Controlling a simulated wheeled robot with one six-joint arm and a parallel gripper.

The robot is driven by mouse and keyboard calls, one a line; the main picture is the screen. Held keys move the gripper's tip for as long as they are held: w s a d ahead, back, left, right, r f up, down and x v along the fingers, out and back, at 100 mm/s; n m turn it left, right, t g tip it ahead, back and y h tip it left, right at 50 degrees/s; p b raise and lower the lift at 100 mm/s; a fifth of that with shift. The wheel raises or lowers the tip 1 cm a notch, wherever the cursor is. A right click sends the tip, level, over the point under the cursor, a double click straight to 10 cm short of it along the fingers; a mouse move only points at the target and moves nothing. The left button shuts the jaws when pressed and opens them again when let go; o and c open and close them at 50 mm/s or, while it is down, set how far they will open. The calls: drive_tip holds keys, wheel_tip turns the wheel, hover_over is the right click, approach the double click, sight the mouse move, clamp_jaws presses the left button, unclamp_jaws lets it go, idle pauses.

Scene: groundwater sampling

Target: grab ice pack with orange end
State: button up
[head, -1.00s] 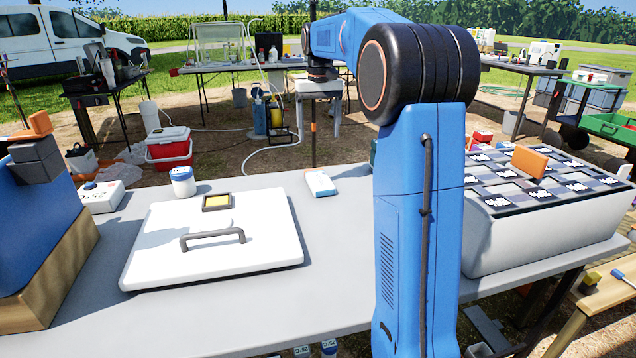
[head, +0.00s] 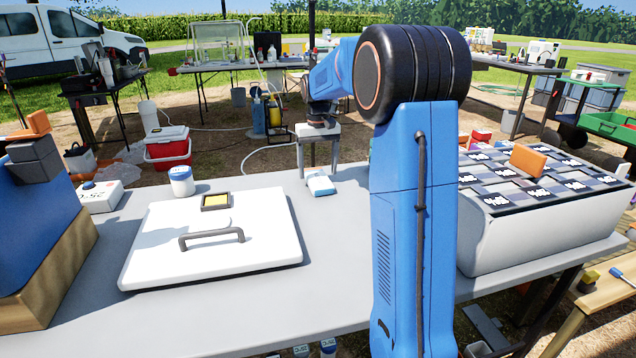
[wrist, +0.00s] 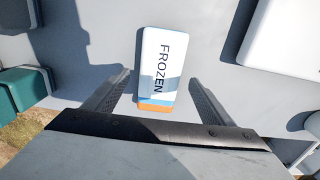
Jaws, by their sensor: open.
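The ice pack (head: 321,184) lies flat on the grey table in the head view. In the wrist view the ice pack (wrist: 158,62) is white with "FROZEN" lettering, a blue band and an orange end nearest my gripper. My gripper (head: 319,172) points down over the pack in the head view. In the wrist view my gripper (wrist: 160,78) is open, with one finger on each side of the pack's orange end and gaps on both sides. I cannot tell whether the fingertips are down at the pack's height. Nothing is held.
A white lid with a dark handle (head: 268,252) lies left of the pack. A blue-capped jar (head: 182,182) stands behind it. A large grey box with a sample grid (head: 545,240) and an orange block (head: 528,160) is at the right. The table around the pack is clear.

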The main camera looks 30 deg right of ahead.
drive_tip(key=shift+f, duration=1.25)
drive_tip(key=shift+c, duration=0.7)
